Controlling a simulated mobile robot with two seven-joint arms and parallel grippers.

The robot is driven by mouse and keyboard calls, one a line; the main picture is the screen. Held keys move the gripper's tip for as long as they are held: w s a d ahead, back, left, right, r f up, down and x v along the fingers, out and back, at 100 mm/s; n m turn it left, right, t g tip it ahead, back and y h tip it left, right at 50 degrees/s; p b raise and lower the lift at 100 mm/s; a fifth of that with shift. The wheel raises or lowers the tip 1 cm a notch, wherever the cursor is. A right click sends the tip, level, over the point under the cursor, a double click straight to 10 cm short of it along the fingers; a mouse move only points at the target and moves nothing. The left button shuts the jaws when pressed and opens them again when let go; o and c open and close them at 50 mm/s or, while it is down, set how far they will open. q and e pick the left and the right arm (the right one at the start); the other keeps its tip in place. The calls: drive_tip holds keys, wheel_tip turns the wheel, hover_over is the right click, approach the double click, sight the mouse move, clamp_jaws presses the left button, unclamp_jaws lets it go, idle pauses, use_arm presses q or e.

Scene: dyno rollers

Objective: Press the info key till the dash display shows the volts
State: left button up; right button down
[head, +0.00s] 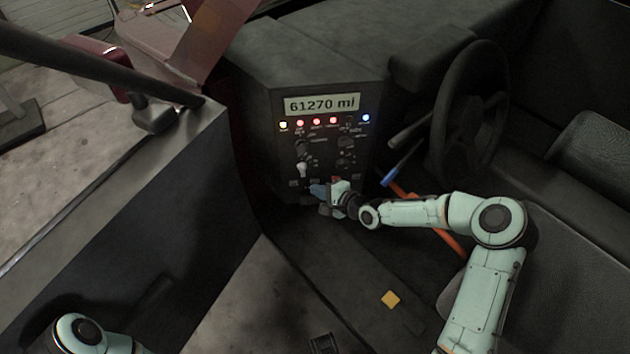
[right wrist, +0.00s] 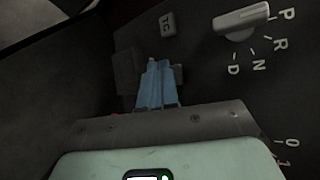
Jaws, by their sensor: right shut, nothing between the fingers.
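The dash display (head: 321,104) reads "61270 mi" in the head view. My right gripper (head: 317,190) is at the lower part of the dash panel, below the display. In the right wrist view its blue fingers (right wrist: 157,82) are shut with nothing between them. Their tips are at or very close to the panel by a small key (right wrist: 178,75), partly hidden behind them; I cannot tell whether they touch. No info label is readable, so I cannot tell which key is the info key. My left gripper is out of view; only part of the left arm shows.
A key marked TC (right wrist: 167,23) and a gear selector knob (right wrist: 241,20) with P, R, N, D are near the fingers. A row of lit lamps (head: 316,122) runs below the display. The steering wheel (head: 467,110) is to the right.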

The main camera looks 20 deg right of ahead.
drive_tip(key=shift+w+d, duration=0.1)
drive_tip(key=shift+w, duration=0.4)
idle(0.6)
idle(0.3)
drive_tip(key=shift+s+p, duration=0.5)
drive_tip(key=shift+s, duration=0.25)
drive_tip(key=shift+a, duration=0.2)
drive_tip(key=s+p, duration=0.1)
drive_tip(key=s, duration=0.1)
drive_tip(key=s+a, duration=0.1)
drive_tip(key=s, duration=0.1)
drive_tip(key=shift+s+a+p, duration=0.15)
drive_tip(key=shift+s+p, duration=0.2)
drive_tip(key=shift+s, duration=0.05)
idle(0.4)
